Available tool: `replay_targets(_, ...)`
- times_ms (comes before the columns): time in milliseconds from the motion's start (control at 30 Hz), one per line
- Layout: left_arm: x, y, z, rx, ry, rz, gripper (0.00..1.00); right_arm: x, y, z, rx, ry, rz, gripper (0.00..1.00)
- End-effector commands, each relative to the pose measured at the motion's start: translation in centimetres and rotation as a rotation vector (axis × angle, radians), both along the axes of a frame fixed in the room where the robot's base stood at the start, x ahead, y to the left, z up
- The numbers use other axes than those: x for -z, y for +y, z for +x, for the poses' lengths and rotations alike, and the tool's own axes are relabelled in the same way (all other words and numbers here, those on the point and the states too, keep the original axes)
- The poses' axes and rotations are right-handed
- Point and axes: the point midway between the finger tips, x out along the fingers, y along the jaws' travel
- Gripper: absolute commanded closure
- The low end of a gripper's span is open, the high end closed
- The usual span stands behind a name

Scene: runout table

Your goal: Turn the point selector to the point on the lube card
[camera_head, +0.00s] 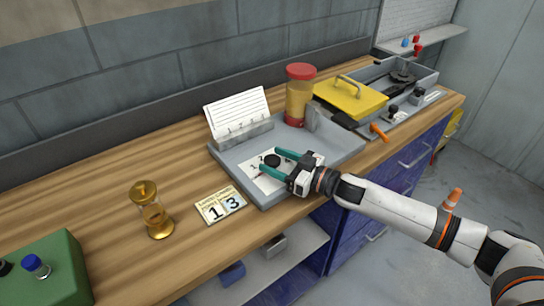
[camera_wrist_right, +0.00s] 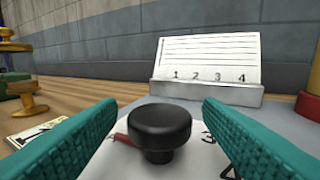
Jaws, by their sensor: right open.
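The point selector is a black round knob (camera_head: 272,160) with a red pointer on a white numbered plate (camera_head: 262,184). In the wrist view the knob (camera_wrist_right: 160,130) stands midway between the teal fingers, and its red pointer (camera_wrist_right: 121,138) extends to the left. A 3 shows on the plate right of the knob. My right gripper (camera_head: 270,162) is open around the knob, with a gap visible on both sides. My left gripper is not in view.
A grey tray (camera_head: 228,157) holds the plate and card holder. A red-lidded jar (camera_head: 299,95) and a yellow box (camera_head: 350,97) stand to the right.

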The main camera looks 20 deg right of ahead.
Motion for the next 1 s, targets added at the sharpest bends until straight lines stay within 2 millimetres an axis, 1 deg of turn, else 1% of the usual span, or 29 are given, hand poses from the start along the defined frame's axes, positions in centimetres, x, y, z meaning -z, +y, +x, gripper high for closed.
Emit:
replay_targets(33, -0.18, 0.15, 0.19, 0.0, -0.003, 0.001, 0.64, -0.11, 0.41, 0.46, 0.0, -0.001, 0.001, 0.4)
replay_targets(133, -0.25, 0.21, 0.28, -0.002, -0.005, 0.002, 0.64, -0.07, 0.89, 0.95, 0.0, 0.0, 0.0, 0.4)
replay_targets(467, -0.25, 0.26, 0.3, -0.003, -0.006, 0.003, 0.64, 0.04, 1.07, 1.15, 0.0, 0.001, -0.001, 0.4)
replay_targets(567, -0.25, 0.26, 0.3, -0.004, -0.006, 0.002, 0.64, 0.03, 1.07, 1.14, 0.0, 0.001, -0.001, 0.54)
replay_targets(733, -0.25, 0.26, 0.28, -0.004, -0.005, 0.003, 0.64, 0.03, 1.07, 1.12, 0.0, 0.001, -0.001, 0.82)
replay_targets(1000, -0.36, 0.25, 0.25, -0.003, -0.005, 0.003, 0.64, 0.01, 1.16, 1.07, 0.024, 0.002, 0.002, 0.83)
